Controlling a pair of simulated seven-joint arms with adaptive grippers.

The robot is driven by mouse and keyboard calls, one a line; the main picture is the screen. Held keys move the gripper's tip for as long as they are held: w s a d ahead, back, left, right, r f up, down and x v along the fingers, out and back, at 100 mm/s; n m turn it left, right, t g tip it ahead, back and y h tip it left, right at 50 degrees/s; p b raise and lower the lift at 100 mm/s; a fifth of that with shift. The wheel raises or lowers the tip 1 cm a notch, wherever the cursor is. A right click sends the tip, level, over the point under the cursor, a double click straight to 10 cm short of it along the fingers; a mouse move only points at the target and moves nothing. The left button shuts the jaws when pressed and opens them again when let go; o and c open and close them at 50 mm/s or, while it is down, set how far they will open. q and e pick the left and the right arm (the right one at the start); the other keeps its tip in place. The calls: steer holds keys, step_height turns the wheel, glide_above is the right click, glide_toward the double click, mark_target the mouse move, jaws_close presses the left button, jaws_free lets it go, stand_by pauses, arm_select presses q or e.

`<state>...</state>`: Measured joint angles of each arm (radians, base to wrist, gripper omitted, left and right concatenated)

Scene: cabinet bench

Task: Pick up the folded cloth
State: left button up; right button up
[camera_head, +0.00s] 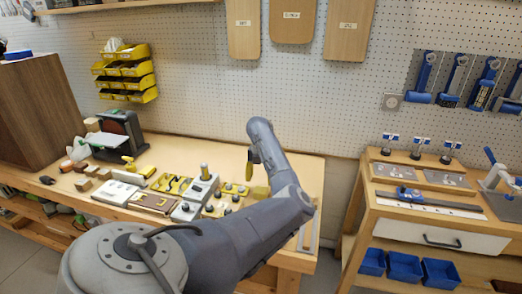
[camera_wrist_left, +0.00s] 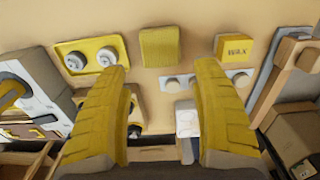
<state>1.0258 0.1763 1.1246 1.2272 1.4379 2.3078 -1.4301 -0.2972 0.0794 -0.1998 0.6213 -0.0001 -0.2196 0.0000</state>
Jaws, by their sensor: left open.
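The folded cloth (camera_wrist_left: 160,47) looks like a small yellow, ribbed square lying on the wooden bench top. In the left wrist view it sits just beyond and between the two yellow fingers of my left gripper (camera_wrist_left: 158,75), apart from both. The gripper is open and nothing is between its fingers. In the head view the left gripper (camera_head: 249,171) points down over the bench and only part of it shows, below my grey arm. My right gripper is not in view.
In the left wrist view a yellow tray (camera_wrist_left: 62,50) with two round knobs lies left of the cloth. A yellow labelled box (camera_wrist_left: 233,48) stands to its right. Grey pieces with round knobs (camera_wrist_left: 172,84) lie nearer. A second bench (camera_head: 470,222) stands right, across a gap.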

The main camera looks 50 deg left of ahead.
mark_target(261, 190)
arm_select(q)
steer(key=shift+w+f, duration=0.15)
steer(key=shift+f, duration=3.85)
steer(key=shift+c, duration=0.4)
steer(key=c, duration=0.8)
